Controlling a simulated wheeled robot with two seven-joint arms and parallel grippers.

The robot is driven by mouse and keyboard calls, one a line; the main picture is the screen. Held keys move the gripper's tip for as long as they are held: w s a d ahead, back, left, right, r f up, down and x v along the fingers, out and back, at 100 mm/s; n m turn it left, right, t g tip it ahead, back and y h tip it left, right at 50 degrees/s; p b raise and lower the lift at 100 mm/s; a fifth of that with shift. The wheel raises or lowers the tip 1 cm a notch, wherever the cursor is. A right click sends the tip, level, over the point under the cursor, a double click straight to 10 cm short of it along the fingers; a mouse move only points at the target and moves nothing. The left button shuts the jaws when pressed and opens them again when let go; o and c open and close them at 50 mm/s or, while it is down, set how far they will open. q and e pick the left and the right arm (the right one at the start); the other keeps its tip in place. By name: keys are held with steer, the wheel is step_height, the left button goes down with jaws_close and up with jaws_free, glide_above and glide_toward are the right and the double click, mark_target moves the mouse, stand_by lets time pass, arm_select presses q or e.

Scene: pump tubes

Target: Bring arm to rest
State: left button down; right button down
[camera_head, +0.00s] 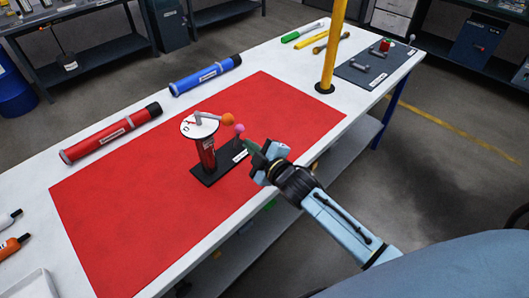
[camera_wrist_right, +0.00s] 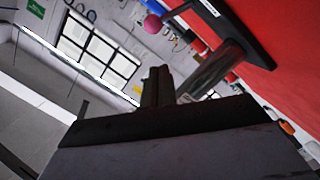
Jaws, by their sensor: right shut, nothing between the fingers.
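My right gripper (camera_head: 262,161) is over the right part of the red mat (camera_head: 110,215), just right of the pump stand. It is shut and empty. Its dark closed fingers show in the right wrist view (camera_wrist_right: 158,85). The pump stand has a black base (camera_head: 215,165), a red tube (camera_head: 207,152) standing upright and a white round top with an orange ball (camera_head: 227,119). A pink ball (camera_head: 239,128) on a post stands at the base's right end, close to my gripper; it also shows in the right wrist view (camera_wrist_right: 152,23). My left gripper is not in view.
A red tube (camera_head: 110,134) and a blue tube (camera_head: 205,75) lie along the table's far edge. A yellow post (camera_head: 332,45) rises from the table. A dark board (camera_head: 375,65) lies at the far right end. A white tray (camera_head: 35,287) is at lower left. The mat's front left is clear.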

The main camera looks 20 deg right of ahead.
steer(key=shift+v, duration=2.75)
steer(key=s+d+f+m+g+h, duration=0.15)
steer(key=s+m+g, duration=0.4)
steer(key=s, duration=0.75)
steer(key=s+f+m+g+h, duration=0.2)
steer(key=s+m+g, duration=0.4)
steer(key=s, duration=0.6)
step_height(320, 180, down, 25)
steer(key=s+g, duration=0.3)
steer(key=s+d+f+n, duration=0.1)
steer(key=s+d+f, duration=0.1)
steer(key=s+f, duration=1.3)
steer(key=shift+s+d+g, duration=0.35)
steer(key=shift+s+d, duration=0.05)
steer(key=shift+s, duration=0.05)
